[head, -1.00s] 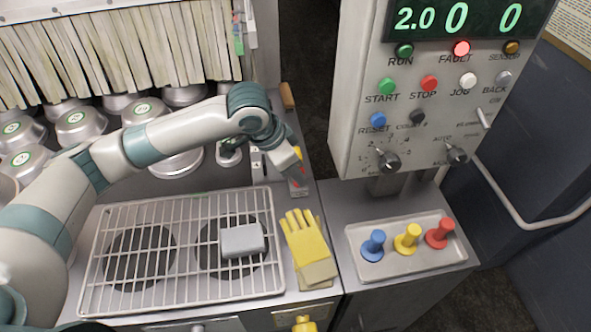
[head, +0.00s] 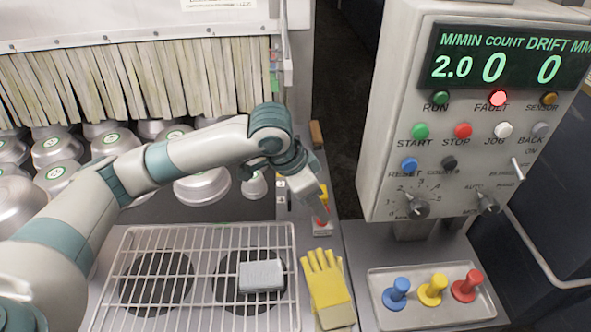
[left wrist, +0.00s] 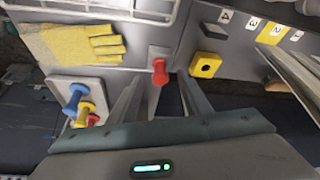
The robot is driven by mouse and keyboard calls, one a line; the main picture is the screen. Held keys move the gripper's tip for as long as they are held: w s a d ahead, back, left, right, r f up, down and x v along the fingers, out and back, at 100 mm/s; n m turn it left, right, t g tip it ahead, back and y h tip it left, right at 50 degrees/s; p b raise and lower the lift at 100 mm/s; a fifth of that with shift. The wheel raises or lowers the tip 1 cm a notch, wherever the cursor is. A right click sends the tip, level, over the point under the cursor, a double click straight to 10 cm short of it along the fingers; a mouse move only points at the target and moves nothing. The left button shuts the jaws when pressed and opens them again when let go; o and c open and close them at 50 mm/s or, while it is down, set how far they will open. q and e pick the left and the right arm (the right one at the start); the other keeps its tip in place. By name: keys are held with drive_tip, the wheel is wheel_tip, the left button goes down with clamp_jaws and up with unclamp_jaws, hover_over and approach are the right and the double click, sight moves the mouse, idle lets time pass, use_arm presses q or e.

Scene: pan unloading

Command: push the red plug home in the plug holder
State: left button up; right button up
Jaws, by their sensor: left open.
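A red plug (left wrist: 159,72) stands in a small pale holder block (left wrist: 158,51) in the left wrist view. In the head view the red plug (head: 322,221) and holder (head: 322,231) show just below my left gripper (head: 316,208), partly covered by it. My left gripper (left wrist: 159,78) is open in the wrist view, with one finger on each side of the plug's line and empty space between. I cannot tell whether the fingers touch the plug or how deep it sits. My right gripper is not in view.
A yellow block with a dark hole (left wrist: 206,66) is beside the holder. Yellow gloves (head: 327,287) and a wire rack (head: 170,240) lie nearby. A tray (head: 440,317) holds blue, yellow and red plugs. A control panel (head: 440,130) stands at right.

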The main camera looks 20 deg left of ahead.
use_arm(q)
drive_tip(key=b+v, duration=0.2)
drive_tip(key=v, duration=1.1)
drive_tip(key=shift+r, duration=0.3)
drive_tip(key=shift+a, duration=0.1)
drive_tip(key=shift+s+f, duration=0.1)
drive_tip(key=shift+s, duration=0.1)
